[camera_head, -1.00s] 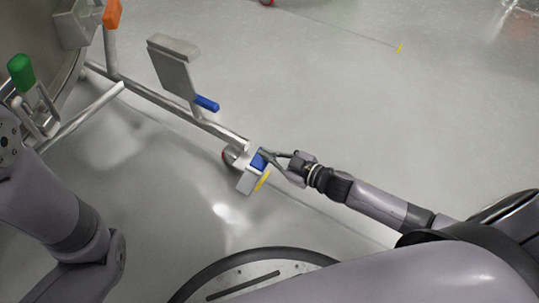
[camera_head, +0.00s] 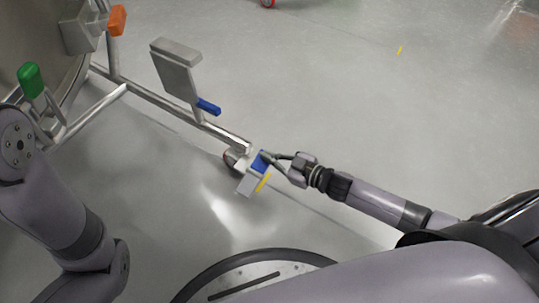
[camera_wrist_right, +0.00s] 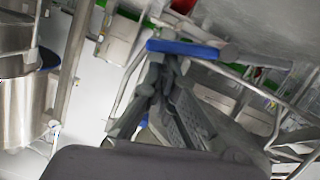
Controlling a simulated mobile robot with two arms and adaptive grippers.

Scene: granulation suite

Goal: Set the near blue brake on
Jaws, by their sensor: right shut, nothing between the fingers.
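The near blue brake (camera_head: 261,161) is a small blue pedal on the caster (camera_head: 231,158) at the near end of the metal frame. My right gripper (camera_head: 268,157) is shut and empty, with its fingertips at the right side of this pedal. In the right wrist view a blue bar (camera_wrist_right: 183,48) lies just beyond the tips of my right gripper (camera_wrist_right: 162,66); contact is hard to tell. How far the pedal is tilted is too small to tell. My left arm shows at the left edge, but its gripper is out of view.
The metal frame (camera_head: 160,102) runs to the upper left, carrying a grey box (camera_head: 176,68) and another blue lever (camera_head: 208,106). A green handle (camera_head: 30,80) and an orange one (camera_head: 117,20) are at the left.

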